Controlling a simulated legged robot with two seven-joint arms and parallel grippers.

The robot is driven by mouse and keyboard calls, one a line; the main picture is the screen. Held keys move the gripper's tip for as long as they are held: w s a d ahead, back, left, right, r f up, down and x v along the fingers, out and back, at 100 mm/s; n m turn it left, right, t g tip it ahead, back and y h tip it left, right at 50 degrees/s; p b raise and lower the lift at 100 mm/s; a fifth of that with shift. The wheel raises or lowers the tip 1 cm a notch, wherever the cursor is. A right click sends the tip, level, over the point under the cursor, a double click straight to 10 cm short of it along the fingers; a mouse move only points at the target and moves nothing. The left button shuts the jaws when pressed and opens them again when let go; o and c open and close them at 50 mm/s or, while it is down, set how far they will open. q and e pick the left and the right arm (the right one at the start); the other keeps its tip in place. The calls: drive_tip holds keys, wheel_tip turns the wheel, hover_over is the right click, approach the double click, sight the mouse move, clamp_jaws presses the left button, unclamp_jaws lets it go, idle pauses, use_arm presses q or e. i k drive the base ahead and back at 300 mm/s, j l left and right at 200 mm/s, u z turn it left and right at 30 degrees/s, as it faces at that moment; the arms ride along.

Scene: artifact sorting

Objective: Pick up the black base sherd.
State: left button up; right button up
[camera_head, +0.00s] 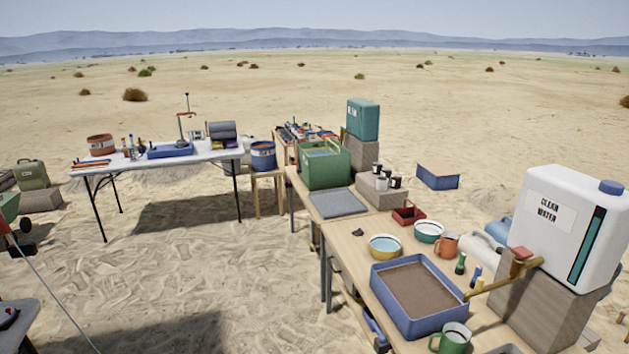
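A small dark sherd (358,232) lies flat on the wooden table, near its left edge and left of a yellow-rimmed bowl with blue inside. It looks black, but it is too small to tell whether it is a base piece. Nothing touches it. Neither of my grippers is in view.
The wooden table (345,252) also bears a blue tray of soil (376,297), the bowl (384,246), an orange mug (446,244), a green mug (450,338) and a grey mat (338,203). A large water container (565,225) stands at right. Sand lies open left of the table.

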sight(359, 232)
drive_tip(key=i+j+u, duration=0.25)
drive_tip(key=i, duration=1)
drive_tip(key=i+j+u, duration=0.1)
drive_tip(key=i+u, duration=0.2)
drive_tip(key=i, duration=0.95)
drive_tip(key=i+z, duration=0.35)
drive_tip(key=i, duration=0.25)
drive_tip(key=i+j+z, duration=0.35)
drive_tip(key=i, duration=0.25)
drive_tip(key=i+l+z, duration=0.2)
drive_tip(key=z, duration=0.15)
drive_tip(key=i+l+z, duration=0.1)
drive_tip(key=i+z, duration=0.6)
